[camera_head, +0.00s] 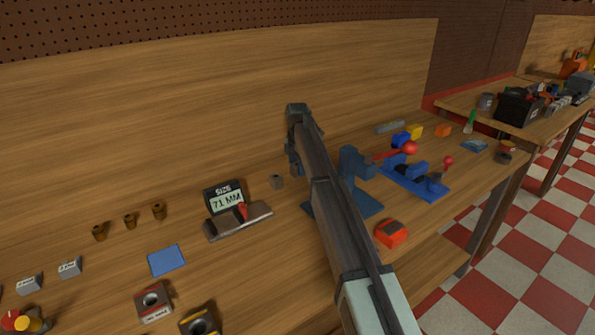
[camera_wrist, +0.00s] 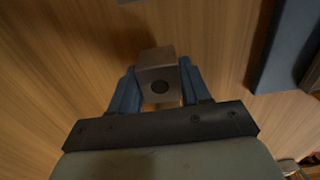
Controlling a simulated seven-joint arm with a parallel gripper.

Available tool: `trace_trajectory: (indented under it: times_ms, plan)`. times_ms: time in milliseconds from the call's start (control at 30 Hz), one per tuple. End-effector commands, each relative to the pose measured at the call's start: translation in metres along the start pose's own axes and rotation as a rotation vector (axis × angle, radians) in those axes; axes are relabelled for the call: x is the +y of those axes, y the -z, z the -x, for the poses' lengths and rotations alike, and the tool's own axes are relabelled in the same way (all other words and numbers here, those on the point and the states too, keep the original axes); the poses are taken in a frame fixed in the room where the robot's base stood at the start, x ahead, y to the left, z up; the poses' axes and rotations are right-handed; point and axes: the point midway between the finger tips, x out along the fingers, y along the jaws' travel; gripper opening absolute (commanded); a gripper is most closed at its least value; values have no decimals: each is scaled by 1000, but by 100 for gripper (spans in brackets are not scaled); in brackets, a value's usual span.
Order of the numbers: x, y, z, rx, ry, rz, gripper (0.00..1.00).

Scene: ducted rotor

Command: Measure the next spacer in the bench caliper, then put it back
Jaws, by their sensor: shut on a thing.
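My gripper (camera_head: 292,168) is low over the bench, right of the bench caliper. In the wrist view its two blue fingers (camera_wrist: 158,92) are shut on a grey block-shaped spacer (camera_wrist: 155,68) with a dark round hole in its near face. I cannot tell whether the spacer touches the bench.
A blue vise-like fixture (camera_head: 353,168) and blue clamps (camera_head: 414,179) with red knobs stand right of my arm. An orange tape measure (camera_head: 391,233) lies in front. A blue pad (camera_head: 166,260), brown bushings (camera_head: 130,221) and labelled grey blocks (camera_head: 69,267) lie left.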

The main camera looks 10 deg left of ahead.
Motion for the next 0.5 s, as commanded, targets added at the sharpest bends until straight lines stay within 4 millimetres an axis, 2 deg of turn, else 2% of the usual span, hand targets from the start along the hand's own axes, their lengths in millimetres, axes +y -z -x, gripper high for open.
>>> trace_trajectory:
  times_ms: [100,300,500]
  plan:
    - [1,0,23,-1,-2,0,14]
    - [1,0,57,0,-1,0,14]
    - [2,4,78,0,0,5,14]
